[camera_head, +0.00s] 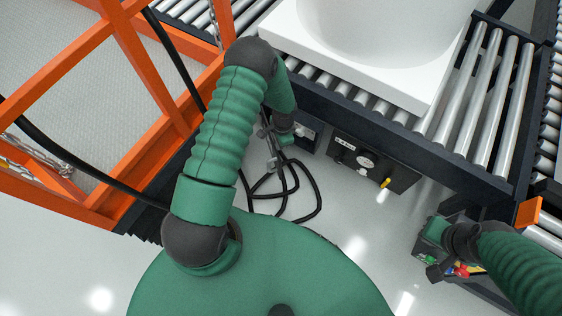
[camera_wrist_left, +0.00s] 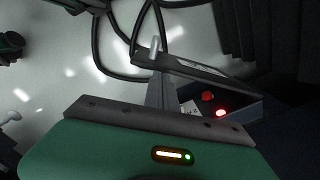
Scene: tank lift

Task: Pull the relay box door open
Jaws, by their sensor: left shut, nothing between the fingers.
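The relay box (camera_wrist_left: 225,106) is right of centre in the left wrist view, with red round parts inside, one of them lit. Its dark door (camera_wrist_left: 195,69) stands partly open, angled away from the box, with a light metal handle (camera_wrist_left: 155,48) near its left end. In the head view the box (camera_head: 308,133) sits under the conveyor edge, partly hidden by my left arm. My left gripper (camera_wrist_left: 158,88) is shut and empty, its fingers close to the door; whether they touch is unclear. My right gripper (camera_head: 434,250) is low at the right; its fingers are not clear.
A black panel box (camera_head: 370,165) with a dial and yellow part hangs beside the relay box. The roller conveyor (camera_head: 480,100) carries a white tank (camera_head: 345,68). Black cables (camera_head: 290,190) loop on the floor. An orange frame (camera_head: 130,60) stands left. Coloured items (camera_head: 465,269) lie near my right gripper.

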